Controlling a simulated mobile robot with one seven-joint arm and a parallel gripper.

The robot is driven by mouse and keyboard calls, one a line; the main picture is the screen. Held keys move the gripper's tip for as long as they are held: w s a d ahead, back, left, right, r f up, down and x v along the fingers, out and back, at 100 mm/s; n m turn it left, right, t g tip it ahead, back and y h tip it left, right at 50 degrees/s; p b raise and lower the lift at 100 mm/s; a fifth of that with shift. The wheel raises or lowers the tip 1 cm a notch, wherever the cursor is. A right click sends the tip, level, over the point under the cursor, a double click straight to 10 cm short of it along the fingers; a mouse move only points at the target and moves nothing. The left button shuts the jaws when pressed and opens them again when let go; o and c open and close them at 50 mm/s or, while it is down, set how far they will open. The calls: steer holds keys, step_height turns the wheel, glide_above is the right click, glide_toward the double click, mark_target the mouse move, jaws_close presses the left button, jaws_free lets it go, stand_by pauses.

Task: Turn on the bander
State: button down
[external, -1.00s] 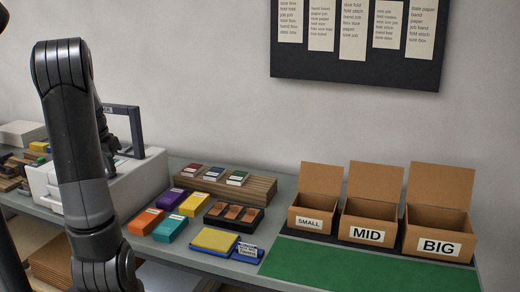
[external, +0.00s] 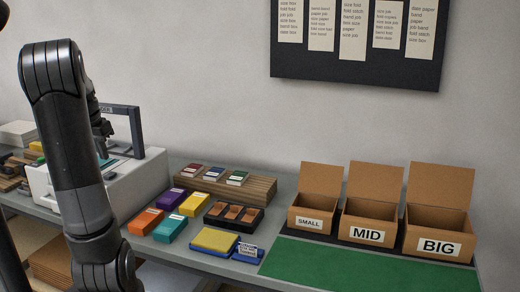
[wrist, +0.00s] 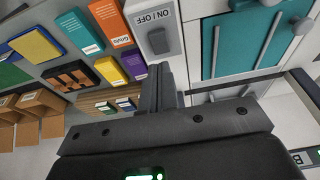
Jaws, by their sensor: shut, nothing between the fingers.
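The bander (external: 150,178) is a white machine with a dark arch at the left of the table in the external view. In the wrist view, its white body (wrist: 185,10) carries a plate marked ON / OFF with a grey switch (wrist: 158,41). The bander also has a teal panel (wrist: 262,20) with grey bars. My gripper (wrist: 160,72) is shut and empty, its fingertips close to the switch in the picture. I cannot tell whether they touch it. In the external view my gripper (external: 103,152) is by the arch, partly hidden by my arm.
Orange (external: 146,221), teal (external: 170,228) and purple (external: 171,198) boxes stand just right of the bander. A wooden stand (external: 250,190) with small card stacks is behind them. Cardboard boxes marked SMALL, MID and BIG (external: 438,238) stand at the right behind a clear green mat (external: 340,268).

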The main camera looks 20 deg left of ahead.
steer(key=v, duration=0.8)
steer(key=shift+w+r, duration=0.3)
steer(key=shift+w, duration=0.05)
steer(key=s+d+f+t, duration=0.1)
steer(key=s+d+f, duration=0.1)
steer(key=d, duration=0.7)
steer(key=s+d+f+t, duration=0.1)
steer(key=s+d+f, duration=0.15)
steer(key=d, duration=0.65)
steer(key=s+d+f+t, duration=0.1)
steer(key=s+d+f, duration=0.15)
steer(key=d, duration=0.65)
step_height(320, 180, up, 7)
steer(key=g, duration=0.4)
glide_above(112, 173)
steer(key=s, duration=0.2)
steer(key=f, duration=0.4)
steer(key=w+f, duration=0.1)
steer(key=f, duration=0.4)
steer(key=w+f, duration=0.1)
steer(key=f, duration=0.4)
